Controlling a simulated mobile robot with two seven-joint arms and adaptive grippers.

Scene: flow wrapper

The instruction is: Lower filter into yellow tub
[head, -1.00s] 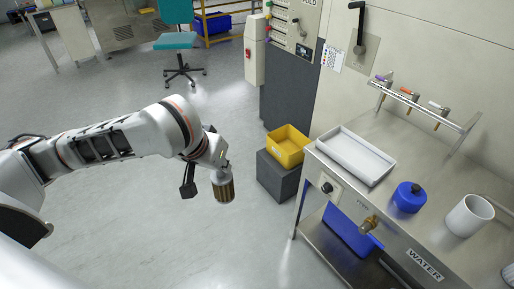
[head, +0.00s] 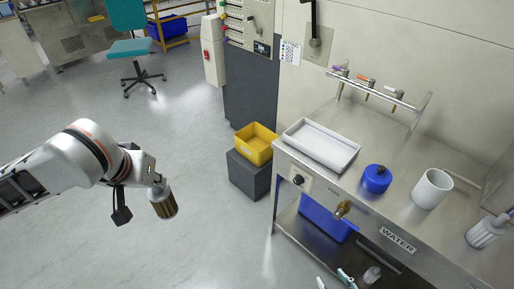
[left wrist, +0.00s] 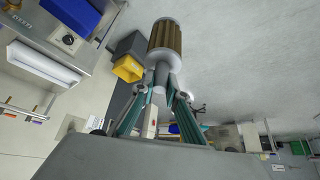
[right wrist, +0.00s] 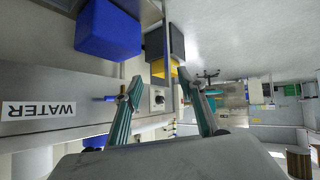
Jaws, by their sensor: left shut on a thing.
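The filter (head: 163,203), a brown pleated cylinder with pale grey ends, hangs below my left gripper, over open floor in the head view. In the left wrist view the filter (left wrist: 165,40) is held by its narrow grey neck between the teal fingers of my left gripper (left wrist: 162,88). The yellow tub (head: 255,145) sits on a dark grey block, well to the right of the filter and apart from it. The yellow tub (left wrist: 128,68) also shows in the left wrist view. My right gripper (right wrist: 160,82) has its fingers spread, with nothing between them.
A steel bench (head: 400,215) stands right of the tub, carrying a white tray (head: 321,145), a blue container (head: 376,178), a white cylinder (head: 432,189) and taps. A blue bin (head: 327,218) is underneath. A dark cabinet (head: 250,100) stands behind the tub. The floor left of the tub is clear.

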